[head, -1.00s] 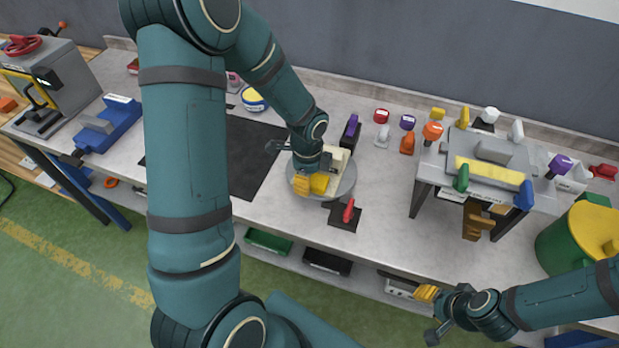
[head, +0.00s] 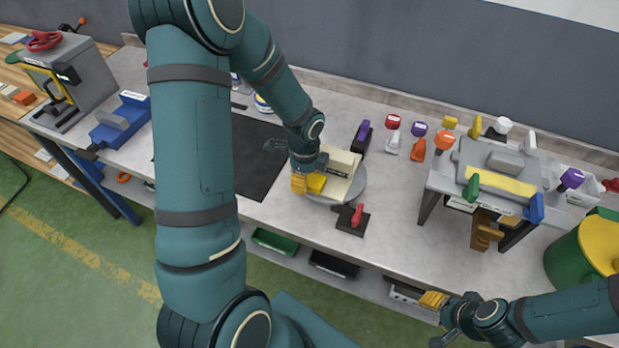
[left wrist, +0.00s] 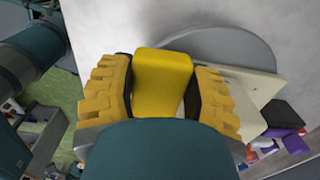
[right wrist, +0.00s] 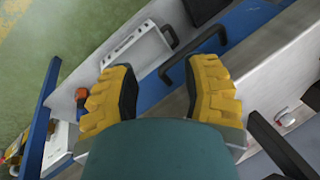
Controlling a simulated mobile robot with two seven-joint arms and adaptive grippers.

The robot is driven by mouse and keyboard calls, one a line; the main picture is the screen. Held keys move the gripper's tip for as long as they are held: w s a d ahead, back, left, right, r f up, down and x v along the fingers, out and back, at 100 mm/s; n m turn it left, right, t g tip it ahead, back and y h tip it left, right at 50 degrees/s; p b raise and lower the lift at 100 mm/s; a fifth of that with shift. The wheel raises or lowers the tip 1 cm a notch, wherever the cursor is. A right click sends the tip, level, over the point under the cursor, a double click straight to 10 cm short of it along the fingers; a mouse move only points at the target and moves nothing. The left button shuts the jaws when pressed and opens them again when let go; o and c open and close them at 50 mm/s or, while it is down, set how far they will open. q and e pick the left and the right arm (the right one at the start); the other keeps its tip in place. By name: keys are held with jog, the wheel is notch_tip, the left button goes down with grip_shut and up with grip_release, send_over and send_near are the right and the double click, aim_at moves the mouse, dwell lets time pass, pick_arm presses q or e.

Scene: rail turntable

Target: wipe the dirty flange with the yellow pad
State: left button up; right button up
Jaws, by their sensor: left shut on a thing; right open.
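The yellow pad (head: 316,183) is held in my left gripper (head: 307,184), at the left side of the grey turntable (head: 357,190). In the left wrist view, the pad (left wrist: 163,82) sits between the two yellow fingers of the gripper (left wrist: 163,95). A cream, flat-sided part, apparently the flange (head: 343,172), lies on the turntable beside the pad. It also shows in the left wrist view (left wrist: 252,88), partly behind the right finger. I cannot make out dirt or whether the pad touches it. My right gripper (head: 436,318) is open and empty, in front of the bench at lower right.
A red-handled lever (head: 357,214) stands at the turntable's front edge. A black mat (head: 258,160) lies left of it. A grey stand (head: 492,180) with coloured-handled tools is at right, near a green-yellow bin (head: 590,250). Bare bench (head: 395,210) lies between.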

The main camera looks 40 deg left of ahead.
aim_at(318, 181)
pick_arm(q)
jog(key=shift+s+a, duration=0.1)
jog(key=shift+a, duration=0.05)
jog(key=shift+f, duration=0.1)
jog(key=shift+w+d, duration=0.25)
jog(key=shift+d, duration=0.75)
jog(key=shift+w+d+b, duration=0.2)
jog(key=shift+d+b, duration=0.3)
jog(key=shift+d, duration=0.45)
